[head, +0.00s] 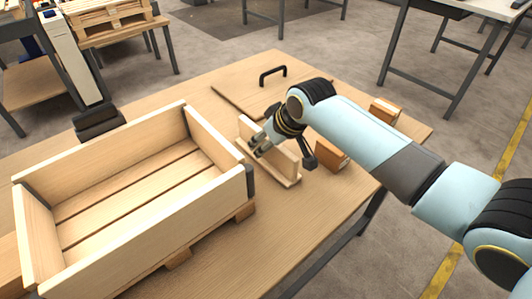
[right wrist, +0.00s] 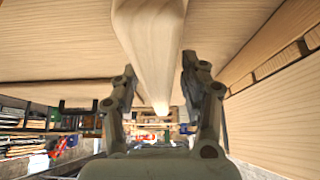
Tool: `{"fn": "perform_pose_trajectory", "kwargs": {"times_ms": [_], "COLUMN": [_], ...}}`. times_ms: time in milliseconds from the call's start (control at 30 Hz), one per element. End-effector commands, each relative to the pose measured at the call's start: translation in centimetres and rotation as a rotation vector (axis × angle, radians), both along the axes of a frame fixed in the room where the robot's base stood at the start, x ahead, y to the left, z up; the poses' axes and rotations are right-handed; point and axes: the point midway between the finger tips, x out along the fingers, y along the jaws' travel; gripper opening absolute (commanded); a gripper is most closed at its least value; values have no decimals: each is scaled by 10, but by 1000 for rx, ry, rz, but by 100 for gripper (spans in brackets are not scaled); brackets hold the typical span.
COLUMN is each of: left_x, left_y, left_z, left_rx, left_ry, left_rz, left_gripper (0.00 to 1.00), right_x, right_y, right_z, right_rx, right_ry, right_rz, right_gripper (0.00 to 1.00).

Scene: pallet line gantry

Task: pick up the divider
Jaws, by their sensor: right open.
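The divider (head: 286,165) is a pale wooden board standing on edge in a low wooden base on the table, just right of the open crate. My right gripper (head: 283,152) is over it, with one finger on each side. In the right wrist view the divider (right wrist: 150,45) runs between the two open fingers (right wrist: 158,75), with a gap visible on at least the right side. The gripper covers part of the divider in the head view. My left gripper is not in view.
A slatted wooden crate (head: 60,165) fills the table's left side. A flat board (head: 235,88) with a black handle (head: 272,75) lies behind. The front table area (head: 300,225) is clear.

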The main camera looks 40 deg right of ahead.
Motion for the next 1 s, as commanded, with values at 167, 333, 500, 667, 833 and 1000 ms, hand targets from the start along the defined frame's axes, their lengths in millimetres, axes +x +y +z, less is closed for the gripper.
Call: {"fn": "perform_pose_trajectory", "kwargs": {"times_ms": [167, 333, 500, 667, 833, 1000], "left_x": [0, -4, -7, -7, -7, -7], "left_y": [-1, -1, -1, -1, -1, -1], "left_z": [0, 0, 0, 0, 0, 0], "left_rx": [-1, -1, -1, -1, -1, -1], "left_ry": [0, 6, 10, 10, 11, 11], "left_rz": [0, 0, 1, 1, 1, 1], "left_gripper": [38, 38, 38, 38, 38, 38], "right_x": [1, 1, 1, 0, 1, 1], "right_y": [0, 0, 0, 0, 0, 0], "right_z": [0, 0, 0, 0, 0, 3], "right_rx": [0, 0, 0, 0, 0, 0], "right_ry": [-1, -1, -1, -1, -2, -2], "right_rz": [1, 1, 0, 0, 1, 1], "right_gripper": [44, 29, 6, 0, 0, 0]}}
